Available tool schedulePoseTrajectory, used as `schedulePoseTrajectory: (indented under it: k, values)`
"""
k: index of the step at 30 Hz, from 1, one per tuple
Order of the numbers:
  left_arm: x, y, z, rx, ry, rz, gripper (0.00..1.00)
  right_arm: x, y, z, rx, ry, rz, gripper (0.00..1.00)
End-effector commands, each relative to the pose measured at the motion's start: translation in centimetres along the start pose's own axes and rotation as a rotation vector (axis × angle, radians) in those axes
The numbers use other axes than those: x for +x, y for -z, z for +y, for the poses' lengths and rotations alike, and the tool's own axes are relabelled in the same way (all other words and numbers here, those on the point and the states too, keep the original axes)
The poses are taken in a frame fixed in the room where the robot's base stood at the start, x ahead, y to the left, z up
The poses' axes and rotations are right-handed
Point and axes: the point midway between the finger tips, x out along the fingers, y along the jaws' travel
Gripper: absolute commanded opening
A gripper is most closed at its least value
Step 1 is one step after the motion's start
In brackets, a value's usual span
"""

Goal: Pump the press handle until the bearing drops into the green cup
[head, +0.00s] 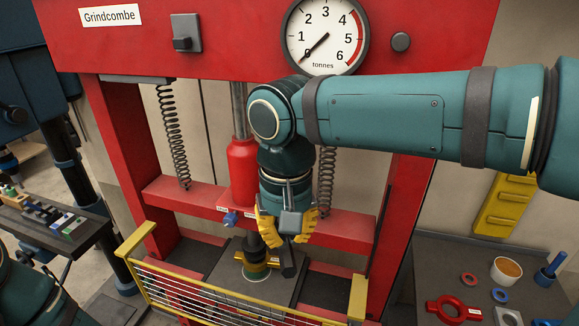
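The red press frame (160,205) stands in the middle of the head view. Its gauge (325,36) has the needle near 0. A red ram cylinder (243,170) hangs at its centre. My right gripper (287,238) is in front of the cylinder, with yellow fingers on both sides of a grey block. A dark rod (288,264), probably the press handle, sticks out below the fingers; their grip on it is unclear. Below the ram is a dark stack (255,262) with a yellow-green rim. I cannot separate bearing and green cup there. My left gripper is out of view.
A yellow-railed guard (215,303) crosses the press front. At right, a dark bench holds a red ring tool (453,309), a cup of orange contents (506,270) and small rings. A left bench (75,238) holds small coloured blocks.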

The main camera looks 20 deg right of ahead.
Motion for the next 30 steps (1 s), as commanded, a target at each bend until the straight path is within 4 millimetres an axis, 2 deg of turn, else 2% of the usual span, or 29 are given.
schedulePoseTrajectory:
  k: [17, 30]
  values:
    - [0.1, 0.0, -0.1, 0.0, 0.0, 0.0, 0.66, 0.2, 0.0, 0.0, 0.0, 0.0, 0.0, 0.0]
    - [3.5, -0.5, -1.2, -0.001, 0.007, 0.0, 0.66, 4.5, 0.0, 0.0, 0.0, 0.0, -0.001, 0.0]
